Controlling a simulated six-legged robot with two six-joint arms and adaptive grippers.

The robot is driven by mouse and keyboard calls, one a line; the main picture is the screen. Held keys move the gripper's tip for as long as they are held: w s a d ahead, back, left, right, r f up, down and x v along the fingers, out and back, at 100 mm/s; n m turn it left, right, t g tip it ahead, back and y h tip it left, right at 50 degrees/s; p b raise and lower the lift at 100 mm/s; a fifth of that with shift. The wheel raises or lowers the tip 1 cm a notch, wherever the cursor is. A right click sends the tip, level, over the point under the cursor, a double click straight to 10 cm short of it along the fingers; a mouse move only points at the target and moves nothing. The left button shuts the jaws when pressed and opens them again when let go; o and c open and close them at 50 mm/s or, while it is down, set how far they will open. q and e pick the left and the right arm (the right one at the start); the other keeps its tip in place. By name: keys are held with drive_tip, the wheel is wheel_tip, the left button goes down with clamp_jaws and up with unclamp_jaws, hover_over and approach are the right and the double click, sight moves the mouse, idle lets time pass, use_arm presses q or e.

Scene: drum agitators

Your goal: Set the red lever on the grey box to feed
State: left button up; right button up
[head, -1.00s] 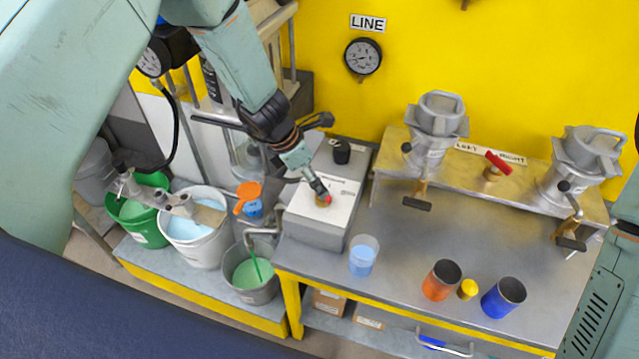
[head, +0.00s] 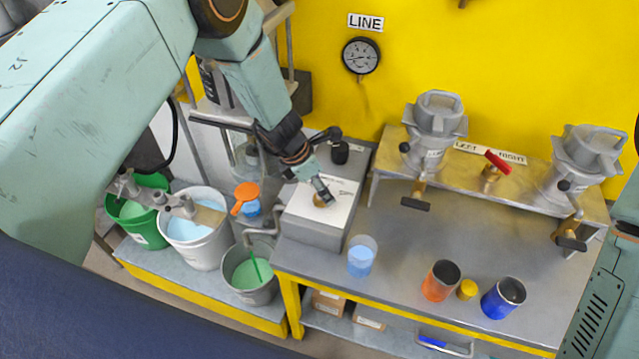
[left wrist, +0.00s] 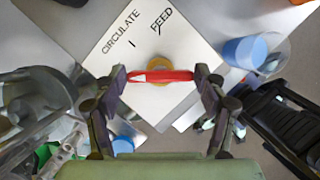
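The grey box (head: 312,232) stands at the left end of the metal table, with a white plate (head: 341,216) on top. In the left wrist view the plate (left wrist: 195,45) reads CIRCULATE on the left and FEED on the right, each with a mark. The red lever (left wrist: 160,76) lies crosswise in that view over a brass hub (left wrist: 160,65). My left gripper (left wrist: 161,78) is open, one finger at each end of the lever; whether they touch it is unclear. In the head view my left gripper (head: 322,190) points down at the hub and hides the lever. My right gripper is out of view.
A black knob (head: 340,152) stands on the box behind the plate. A clear cup of blue liquid (head: 362,257) is just right of the box. Buckets (head: 197,245) stand at left. Another red lever (head: 497,161) is on the rear shelf between two grey valves.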

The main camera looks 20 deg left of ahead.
use_arm(q)
drive_tip(key=shift+a, duration=0.15)
drive_tip(key=shift+c, duration=2.8)
